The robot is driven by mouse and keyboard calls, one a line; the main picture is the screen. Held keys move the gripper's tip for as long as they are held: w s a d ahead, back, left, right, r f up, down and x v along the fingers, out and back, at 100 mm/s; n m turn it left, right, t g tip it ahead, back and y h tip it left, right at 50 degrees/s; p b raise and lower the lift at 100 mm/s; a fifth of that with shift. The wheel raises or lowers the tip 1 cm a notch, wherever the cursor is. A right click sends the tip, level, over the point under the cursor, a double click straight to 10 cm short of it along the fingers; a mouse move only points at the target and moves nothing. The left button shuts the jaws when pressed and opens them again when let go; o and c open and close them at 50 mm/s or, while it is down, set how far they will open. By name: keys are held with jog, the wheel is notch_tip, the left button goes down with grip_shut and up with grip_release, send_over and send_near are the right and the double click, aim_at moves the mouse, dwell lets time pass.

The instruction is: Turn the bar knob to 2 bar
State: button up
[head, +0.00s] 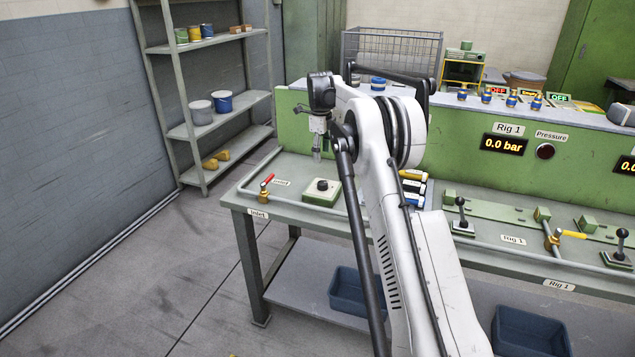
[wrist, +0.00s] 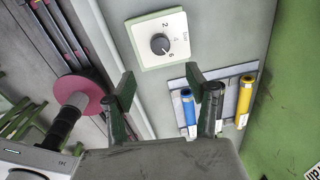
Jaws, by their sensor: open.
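The bar knob (wrist: 159,44) is a dark round knob on a white square plate (wrist: 146,29) with a pale green edge. The plate reads "bar", with a 2 and a 6 legible; I cannot tell exactly where the knob points. In the head view the knob (head: 322,184) sits on a green-edged box (head: 320,196) on the bench. My gripper (wrist: 160,88) is open and empty, its two fingers apart and framing the space below the knob in the wrist view. In the head view my gripper (head: 317,152) hangs above the box, apart from it.
Blue and yellow cylinders (wrist: 244,98) lie in a holder right of the knob. A red-handled valve (head: 266,187) on a pipe stands left of it. The green console (head: 468,150) rises behind, with a display (head: 503,144) reading 0.0 bar. The bench (head: 300,165) around the knob box is mostly clear.

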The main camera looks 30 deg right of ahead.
aim_at(322, 183)
jog(key=f, duration=1.3)
jog(key=shift+w+d+p, duration=0.25)
jog(key=shift+d+p, duration=0.05)
jog(key=shift+p, duration=0.05)
jog(key=c, duration=1.1)
